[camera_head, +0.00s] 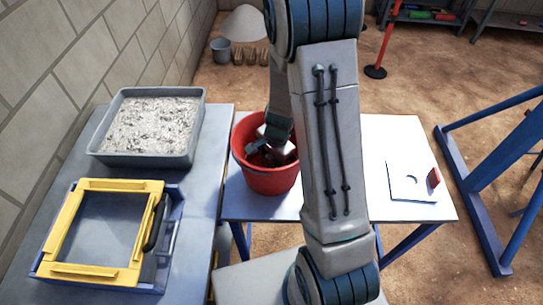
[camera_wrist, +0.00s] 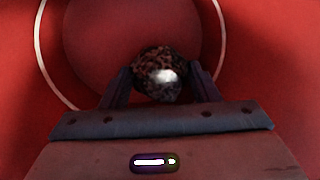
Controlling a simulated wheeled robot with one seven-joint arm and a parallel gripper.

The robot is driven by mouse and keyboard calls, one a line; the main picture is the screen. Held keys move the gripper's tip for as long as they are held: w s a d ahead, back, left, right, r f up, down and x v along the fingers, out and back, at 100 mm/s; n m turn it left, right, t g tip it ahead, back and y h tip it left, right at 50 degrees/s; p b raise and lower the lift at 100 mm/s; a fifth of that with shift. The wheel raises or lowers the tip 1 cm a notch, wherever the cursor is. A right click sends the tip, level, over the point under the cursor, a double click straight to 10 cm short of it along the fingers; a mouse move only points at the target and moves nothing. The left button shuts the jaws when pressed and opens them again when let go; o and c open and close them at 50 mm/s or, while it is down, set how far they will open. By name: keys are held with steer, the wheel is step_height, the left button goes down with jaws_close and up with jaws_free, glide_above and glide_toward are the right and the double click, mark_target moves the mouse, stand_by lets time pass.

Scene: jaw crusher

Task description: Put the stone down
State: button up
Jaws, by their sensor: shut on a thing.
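The stone (camera_wrist: 160,72) is dark and speckled with a bright glint, and it sits between my two fingers in the wrist view. My gripper (camera_wrist: 160,85) is shut on it. The red bucket (camera_head: 268,180) stands on the white table in the head view, and its red inside (camera_wrist: 268,60) fills the wrist view around the stone. My gripper (camera_head: 268,152) reaches down into the bucket's mouth. In the head view my arm hides part of the bucket, and the stone cannot be made out clearly. I cannot tell whether the stone touches the bucket's bottom.
A grey tray of pale gravel (camera_head: 150,126) and a yellow-and-blue frame (camera_head: 104,228) stand on the table at left. A white plate with a red piece (camera_head: 410,182) lies on the white table's right side. A blue metal frame (camera_head: 490,190) stands at right.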

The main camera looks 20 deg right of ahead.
steer(key=o, duration=1)
steer(key=shift+f, duration=0.15)
step_height(320, 180, up, 12)
steer(key=s+p, duration=0.2)
steer(key=s+r+n, duration=0.4)
steer(key=s+r, duration=0.1)
steer(key=s+r+n+t, duration=0.1)
steer(key=s+r+n, duration=0.3)
steer(key=s+r, duration=0.1)
steer(key=s+a+r+n+h, duration=0.1)
steer(key=s+r+n, duration=0.3)
steer(key=s+r, duration=0.1)
steer(key=shift+r+n+t, duration=0.3)
steer(key=shift+r, duration=0.1)
steer(key=shift+w, duration=0.1)
